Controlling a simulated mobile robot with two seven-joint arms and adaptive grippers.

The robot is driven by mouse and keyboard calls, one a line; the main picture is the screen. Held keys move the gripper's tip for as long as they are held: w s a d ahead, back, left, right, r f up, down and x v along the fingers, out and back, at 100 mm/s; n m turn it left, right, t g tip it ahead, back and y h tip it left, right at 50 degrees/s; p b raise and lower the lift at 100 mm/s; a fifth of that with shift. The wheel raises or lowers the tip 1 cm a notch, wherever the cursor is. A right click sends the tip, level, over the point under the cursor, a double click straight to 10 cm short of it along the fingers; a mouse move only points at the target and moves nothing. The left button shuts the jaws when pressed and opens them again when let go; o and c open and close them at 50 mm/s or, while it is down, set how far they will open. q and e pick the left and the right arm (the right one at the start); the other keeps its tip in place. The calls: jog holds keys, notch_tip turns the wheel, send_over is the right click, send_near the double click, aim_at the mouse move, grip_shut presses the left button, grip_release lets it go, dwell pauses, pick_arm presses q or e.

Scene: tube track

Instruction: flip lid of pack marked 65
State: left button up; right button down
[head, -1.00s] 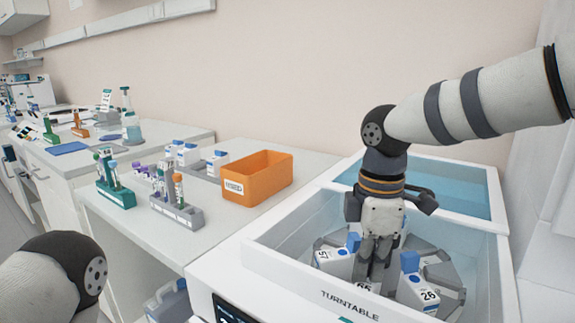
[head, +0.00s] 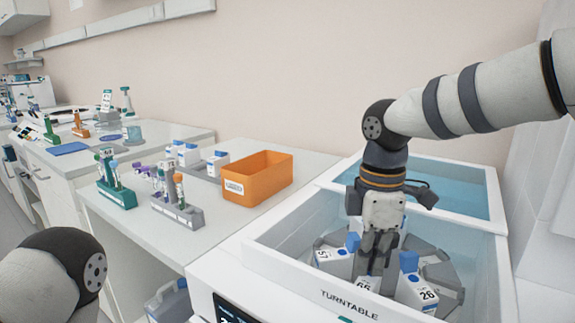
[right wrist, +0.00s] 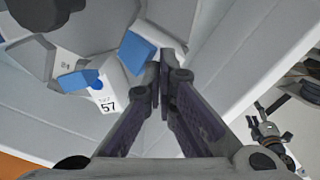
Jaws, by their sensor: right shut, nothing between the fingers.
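The pack marked 65 (head: 367,284) sits in the turntable basin, its label partly showing below my right gripper (head: 372,268). The gripper points down over it with fingers shut and empty; whether they touch it I cannot tell. The fingers hide most of the pack and its lid. In the right wrist view the shut fingertips (right wrist: 163,82) are beside a blue lid (right wrist: 137,52); which pack it belongs to is unclear. My left gripper is outside the view.
The pack marked 57 (head: 335,262) stands just left and the pack marked 26 (head: 416,291) just right, with a raised blue lid (head: 409,262). Basin walls (head: 285,225) surround them. An orange bin (head: 270,178) and tube racks (head: 177,212) stand on the bench to the left.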

jog(key=shift+w+d+r, duration=0.25)
jog(key=shift+w+r, duration=0.2)
jog(key=shift+r, duration=0.05)
dwell(0.8)
jog(key=shift+w+d+r, duration=0.15)
jog(key=shift+w+d, duration=0.1)
jog(key=shift+w, duration=0.1)
dwell(0.6)
jog(key=shift+r, duration=0.1)
jog(key=shift+s+a+r, duration=0.25)
jog(key=shift+s+r, duration=0.1)
jog(key=shift+r, duration=0.15)
jog(key=shift+s+f, duration=0.1)
jog(key=shift+s+a+f, duration=0.25)
jog(key=shift+s+a, duration=0.35)
jog(key=shift+s, duration=0.2)
jog(key=shift+f, duration=0.1)
